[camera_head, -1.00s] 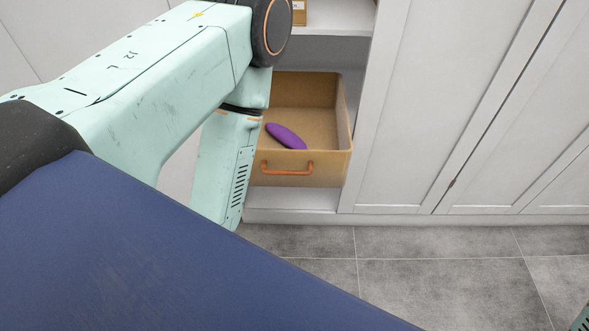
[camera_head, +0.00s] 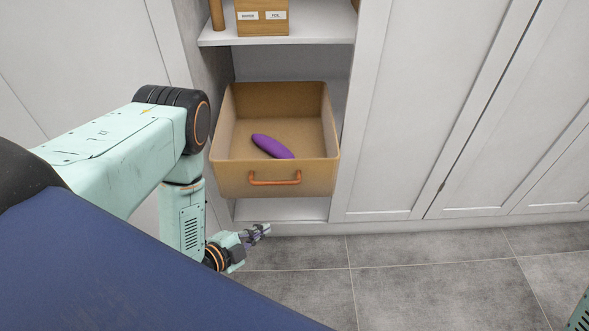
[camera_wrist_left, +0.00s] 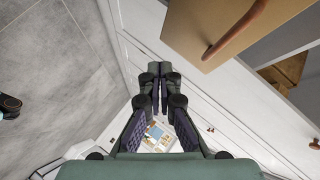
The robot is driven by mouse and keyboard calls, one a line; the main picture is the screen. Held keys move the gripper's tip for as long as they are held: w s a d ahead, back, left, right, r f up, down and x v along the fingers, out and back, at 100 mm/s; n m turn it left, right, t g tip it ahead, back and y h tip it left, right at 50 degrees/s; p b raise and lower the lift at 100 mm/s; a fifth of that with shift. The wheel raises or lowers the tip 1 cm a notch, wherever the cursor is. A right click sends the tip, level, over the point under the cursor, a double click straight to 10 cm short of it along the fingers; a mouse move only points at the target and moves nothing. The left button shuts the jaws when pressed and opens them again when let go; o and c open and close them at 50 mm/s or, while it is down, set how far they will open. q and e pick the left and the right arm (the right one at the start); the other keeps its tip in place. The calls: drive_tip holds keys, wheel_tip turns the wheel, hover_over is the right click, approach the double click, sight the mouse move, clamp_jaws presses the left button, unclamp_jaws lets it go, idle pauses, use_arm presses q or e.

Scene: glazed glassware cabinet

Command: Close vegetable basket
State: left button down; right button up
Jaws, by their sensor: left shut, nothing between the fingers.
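The vegetable basket (camera_head: 277,176) is a tan box with an orange handle (camera_head: 275,181) on its front. It sticks out of the lower bay of the white cabinet. A purple eggplant-like vegetable (camera_head: 272,146) lies inside it. My left gripper (camera_head: 262,230) is shut and empty, below and slightly left of the handle, apart from the basket. In the left wrist view, the shut fingertips (camera_wrist_left: 160,72) are beside the basket (camera_wrist_left: 205,25), whose handle (camera_wrist_left: 238,32) shows at upper right. My right gripper is not in view.
A shelf (camera_head: 310,28) above the basket holds a labelled wooden box (camera_head: 262,17). White closed cabinet doors (camera_head: 450,110) stand to the right. The grey tiled floor (camera_head: 420,280) in front is clear.

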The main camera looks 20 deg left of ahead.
use_arm(q)
drive_tip(key=w+r+m+t+h, duration=0.2)
drive_tip(key=w+r+m+t, duration=0.15)
drive_tip(key=r+m, duration=0.3)
drive_tip(key=b, duration=0.3)
approach(305, 161)
drive_tip(key=w+d, duration=0.2)
drive_tip(key=d, duration=0.2)
drive_tip(key=w+a, duration=0.1)
drive_tip(key=w+t, duration=0.1)
drive_tip(key=shift+w+a+f+m, duration=0.2)
drive_tip(key=shift+w+f+m, duration=0.05)
drive_tip(key=shift+f, duration=0.1)
drive_tip(key=shift+w+a+b, duration=0.25)
drive_tip(key=shift+w+b, duration=0.05)
drive_tip(key=shift+w, duration=0.2)
